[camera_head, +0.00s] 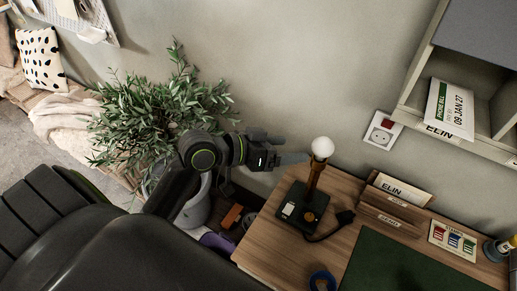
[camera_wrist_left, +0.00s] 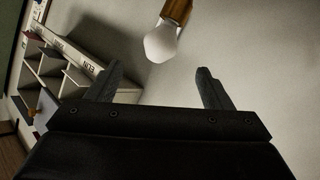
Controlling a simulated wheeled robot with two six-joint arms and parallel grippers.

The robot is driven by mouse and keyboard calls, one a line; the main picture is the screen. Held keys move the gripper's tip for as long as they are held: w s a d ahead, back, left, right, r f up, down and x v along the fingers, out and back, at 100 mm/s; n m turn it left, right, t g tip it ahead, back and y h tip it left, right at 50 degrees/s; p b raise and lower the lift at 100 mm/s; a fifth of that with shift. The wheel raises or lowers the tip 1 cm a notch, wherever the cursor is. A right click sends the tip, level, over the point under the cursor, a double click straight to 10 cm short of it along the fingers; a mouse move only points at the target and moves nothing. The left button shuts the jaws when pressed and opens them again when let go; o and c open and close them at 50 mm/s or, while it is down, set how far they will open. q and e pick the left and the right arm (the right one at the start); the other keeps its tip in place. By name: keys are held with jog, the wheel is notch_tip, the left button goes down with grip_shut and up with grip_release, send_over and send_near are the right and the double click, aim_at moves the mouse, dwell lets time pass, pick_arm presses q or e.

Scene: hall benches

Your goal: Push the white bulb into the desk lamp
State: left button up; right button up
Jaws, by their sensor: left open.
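The white bulb (camera_head: 322,147) sits at the top of the desk lamp (camera_head: 313,182), a brown stem on a dark base that stands on the wooden desk. In the left wrist view the white bulb (camera_wrist_left: 160,43) is below the lamp's brown socket (camera_wrist_left: 177,10), ahead of the fingers. I cannot tell how deep the bulb sits. My left gripper (camera_head: 292,148) is open and empty, just left of the bulb and apart from it. In the left wrist view its fingers (camera_wrist_left: 157,86) are spread wide with nothing between them. My right gripper is in neither view.
A black plug and cord (camera_head: 344,218) lie beside the lamp on the desk (camera_head: 262,238). A wooden letter holder (camera_head: 391,206) and green mat (camera_head: 400,265) are to the right. A wall socket (camera_head: 382,131) and shelf (camera_head: 425,65) are behind. A leafy plant (camera_head: 150,110) stands left.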

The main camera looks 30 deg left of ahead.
pick_arm(q)
jog(key=v, duration=0.6)
jog(key=shift+s, duration=0.25)
jog(key=shift+a+r, duration=0.15)
